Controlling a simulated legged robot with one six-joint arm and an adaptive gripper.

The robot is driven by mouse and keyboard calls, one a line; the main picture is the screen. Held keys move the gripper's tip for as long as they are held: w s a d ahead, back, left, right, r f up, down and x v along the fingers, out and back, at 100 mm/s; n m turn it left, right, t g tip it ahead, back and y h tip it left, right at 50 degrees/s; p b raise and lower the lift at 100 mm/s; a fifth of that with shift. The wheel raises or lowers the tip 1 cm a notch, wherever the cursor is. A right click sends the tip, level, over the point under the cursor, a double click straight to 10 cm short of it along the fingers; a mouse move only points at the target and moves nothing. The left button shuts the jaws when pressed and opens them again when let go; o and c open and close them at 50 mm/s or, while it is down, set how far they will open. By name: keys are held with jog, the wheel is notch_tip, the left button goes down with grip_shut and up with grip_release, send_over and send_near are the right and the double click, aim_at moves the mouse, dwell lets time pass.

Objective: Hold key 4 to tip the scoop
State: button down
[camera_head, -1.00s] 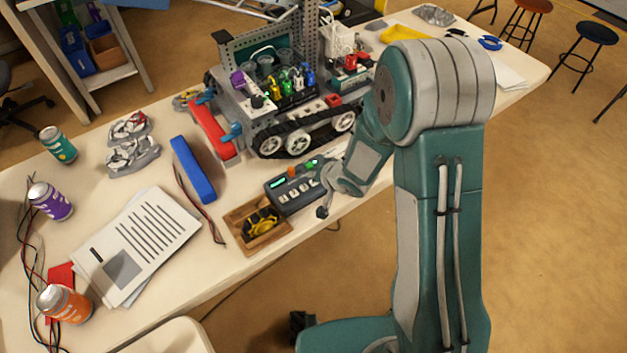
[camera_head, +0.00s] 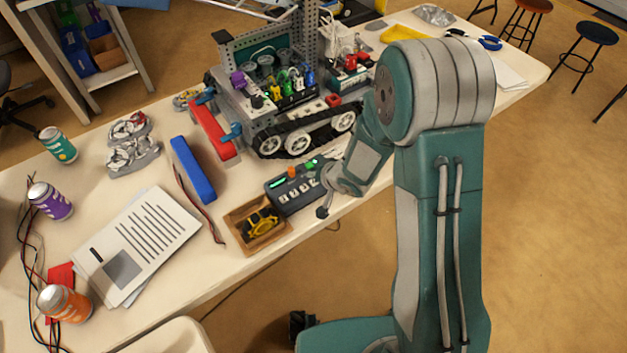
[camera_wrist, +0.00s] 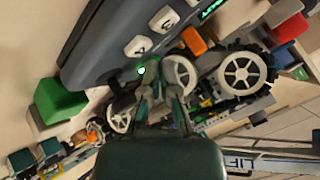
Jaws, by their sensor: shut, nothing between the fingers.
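The dark grey control box (camera_head: 290,194) lies on the table in front of the tracked robot (camera_head: 290,105), with a row of white keys, an orange button and a green-lit display. My gripper (camera_head: 323,211) is at the box's right end in the head view. In the wrist view my gripper (camera_wrist: 160,92) is shut and empty, its tips at the box's edge by a small green light (camera_wrist: 141,70). White keys (camera_wrist: 138,45) show just beyond. I cannot tell which key is 4, or whether the tips touch one. A red bar (camera_head: 212,130) sits at the tracked robot's left end; whether it is the scoop is unclear.
A wooden tray (camera_head: 236,238) with a yellow part stands left of the box. A blue bar (camera_head: 193,169), wires and printed sheets (camera_head: 140,240) lie further left. Cans stand at the table's left side. A green block (camera_wrist: 57,103) shows in the wrist view.

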jog(key=shift+f, duration=0.1)
jog(key=shift+f, duration=0.25)
jog(key=shift+f, duration=0.4)
dwell(1.9)
dwell(0.9)
jog(key=shift+r, duration=0.8)
jog(key=shift+r, duration=0.1)
jog(key=shift+r, duration=2.45)
jog(key=shift+d+r, duration=0.1)
